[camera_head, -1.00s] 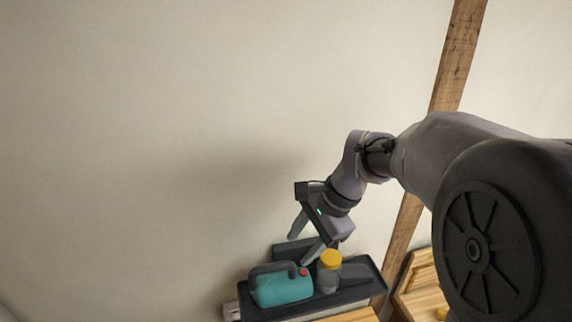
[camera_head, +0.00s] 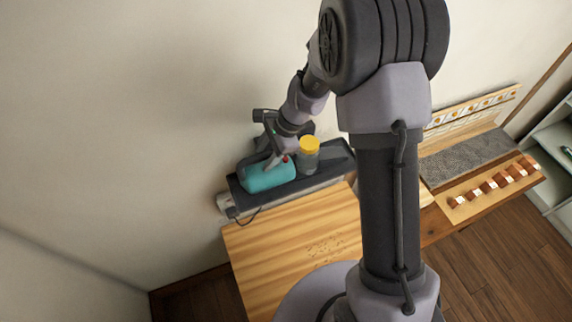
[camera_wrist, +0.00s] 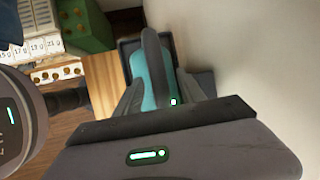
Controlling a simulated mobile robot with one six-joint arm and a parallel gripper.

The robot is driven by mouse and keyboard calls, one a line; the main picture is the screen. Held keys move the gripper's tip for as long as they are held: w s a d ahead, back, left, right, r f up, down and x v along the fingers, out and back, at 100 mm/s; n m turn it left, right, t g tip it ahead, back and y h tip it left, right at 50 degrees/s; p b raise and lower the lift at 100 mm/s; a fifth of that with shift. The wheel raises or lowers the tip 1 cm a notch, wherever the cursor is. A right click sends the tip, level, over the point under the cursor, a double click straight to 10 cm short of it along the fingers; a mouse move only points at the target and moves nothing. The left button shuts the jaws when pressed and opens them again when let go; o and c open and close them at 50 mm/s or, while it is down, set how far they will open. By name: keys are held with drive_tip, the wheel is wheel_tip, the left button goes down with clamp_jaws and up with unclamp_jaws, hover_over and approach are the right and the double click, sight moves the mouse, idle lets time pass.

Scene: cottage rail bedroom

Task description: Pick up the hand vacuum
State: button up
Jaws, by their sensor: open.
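A jar with a yellow lid (camera_head: 309,152) stands on the tray just right of the hand vacuum. A wooden tabletop (camera_head: 290,245) lies in front, mostly clear. A wooden rack with small blocks (camera_head: 490,187) is at the right. The wall is close behind.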

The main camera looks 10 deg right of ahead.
drive_tip(key=shift+w+a+f, duration=0.15)
drive_tip(key=shift+a+f, duration=0.1)
drive_tip(key=shift+f, duration=0.15)
drive_tip(key=shift+s+d+r, duration=0.1)
drive_tip(key=shift+s, duration=0.1)
drive_tip(key=c, duration=0.3)
drive_tip(key=shift+w, duration=0.1)
clamp_jaws()
